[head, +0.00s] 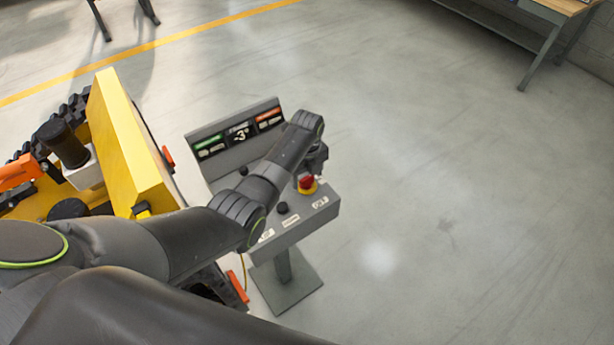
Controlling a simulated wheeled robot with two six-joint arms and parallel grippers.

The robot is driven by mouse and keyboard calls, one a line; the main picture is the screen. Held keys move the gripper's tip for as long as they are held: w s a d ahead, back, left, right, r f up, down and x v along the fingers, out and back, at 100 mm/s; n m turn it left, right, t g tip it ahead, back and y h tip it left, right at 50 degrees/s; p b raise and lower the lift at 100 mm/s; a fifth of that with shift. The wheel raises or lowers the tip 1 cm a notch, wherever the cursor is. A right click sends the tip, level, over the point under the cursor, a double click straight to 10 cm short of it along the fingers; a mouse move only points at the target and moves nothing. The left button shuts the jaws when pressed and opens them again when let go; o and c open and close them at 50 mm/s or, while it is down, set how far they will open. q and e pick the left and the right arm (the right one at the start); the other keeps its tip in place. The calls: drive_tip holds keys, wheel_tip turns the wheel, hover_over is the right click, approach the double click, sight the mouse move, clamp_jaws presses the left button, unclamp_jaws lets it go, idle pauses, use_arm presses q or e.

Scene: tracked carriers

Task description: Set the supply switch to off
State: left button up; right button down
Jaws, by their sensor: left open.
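A grey control console (325,213) stands on a pedestal, with a sloped display panel (240,128) behind its top. A black knob (282,208) sits on the console top near small white labels too small to read. Another dark knob (243,170) shows near the foot of the display. I cannot tell which control is the supply switch, or its setting. A red mushroom button (307,182) on a yellow base is at the right. My left arm crosses over the console and hides part of it. My left gripper (314,168) is open, just above and behind the red button, mostly hidden by its wrist.
A yellow machine (125,140) with black tracks and orange parts stands close to the left of the console. A workbench (545,15) is at the top right. The floor right of the console is clear.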

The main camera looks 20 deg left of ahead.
use_arm(q)
drive_tip(key=shift+f, duration=0.55)
use_arm(e)
drive_tip(key=shift+s+a, duration=0.15)
drive_tip(key=shift+s, duration=0.05)
use_arm(q)
drive_tip(key=shift+c, duration=0.2)
use_arm(e)
drive_tip(key=shift+w, duration=0.2)
use_arm(q)
drive_tip(key=c, duration=0.9)
drive_tip(key=shift+c, duration=0.2)
use_arm(e)
drive_tip(key=shift+w, duration=0.1)
